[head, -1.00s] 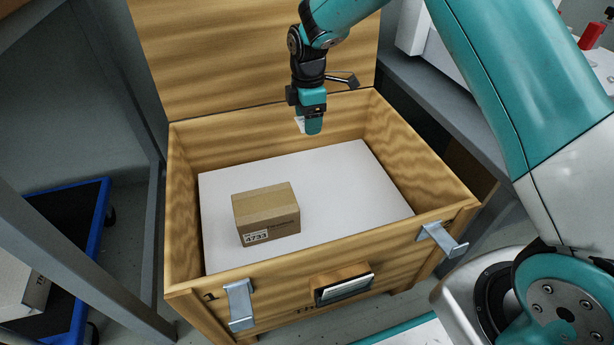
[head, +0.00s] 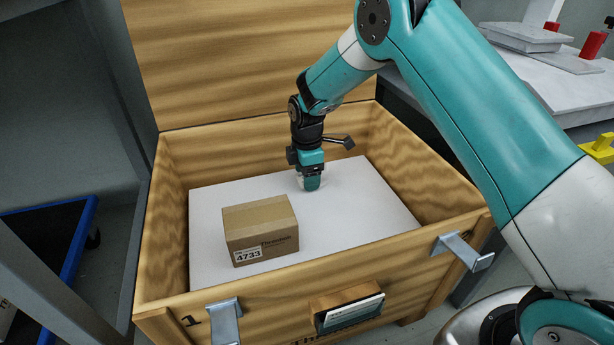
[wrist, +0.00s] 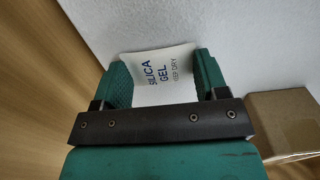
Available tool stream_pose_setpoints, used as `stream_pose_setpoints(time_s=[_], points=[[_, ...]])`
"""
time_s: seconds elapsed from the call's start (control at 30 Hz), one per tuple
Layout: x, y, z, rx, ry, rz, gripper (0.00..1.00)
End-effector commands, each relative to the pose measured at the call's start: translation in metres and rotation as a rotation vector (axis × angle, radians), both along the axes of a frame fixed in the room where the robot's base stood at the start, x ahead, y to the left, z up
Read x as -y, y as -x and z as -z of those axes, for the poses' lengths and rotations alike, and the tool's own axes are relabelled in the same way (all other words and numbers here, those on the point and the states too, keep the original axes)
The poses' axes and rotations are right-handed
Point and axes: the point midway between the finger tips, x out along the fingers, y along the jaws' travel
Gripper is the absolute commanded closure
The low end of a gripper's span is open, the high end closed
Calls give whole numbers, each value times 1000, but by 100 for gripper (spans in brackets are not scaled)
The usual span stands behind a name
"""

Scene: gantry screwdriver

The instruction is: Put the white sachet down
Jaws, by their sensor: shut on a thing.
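The white sachet (wrist: 165,76), printed "SILICA GEL KEEP DRY", is between the two green fingers of my gripper (wrist: 163,80) in the wrist view. My gripper is shut on it. In the head view my gripper (head: 309,186) points down inside the wooden crate, low over the white sheet on its floor, behind and right of the cardboard box. The sachet barely shows there, mostly hidden by the fingers. I cannot tell whether it touches the white sheet.
The open wooden crate (head: 165,215) has its lid raised at the back and metal latches in front. A cardboard box (head: 261,232) labelled 4733 stands on the white sheet (head: 370,215). The sheet is bare to the right of the box.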

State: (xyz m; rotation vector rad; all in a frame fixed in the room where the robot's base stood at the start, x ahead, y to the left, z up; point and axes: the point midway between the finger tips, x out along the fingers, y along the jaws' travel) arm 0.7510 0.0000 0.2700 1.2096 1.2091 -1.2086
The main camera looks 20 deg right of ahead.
Motion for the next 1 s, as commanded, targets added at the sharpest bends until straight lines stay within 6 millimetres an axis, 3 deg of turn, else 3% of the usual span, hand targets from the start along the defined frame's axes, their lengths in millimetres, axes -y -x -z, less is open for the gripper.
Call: stream_pose_setpoints(time_s=[0.13,0.17,0.27,0.67,0.87,1.0], points=[[0,0,2,-1,0,0,55],[0,0,2,0,0,0,29],[0,0,2,0,0,0,8],[0,0,-6,0,0,0,8],[0,0,-33,1,0,0,8],[0,0,-63,1,0,0,8]])
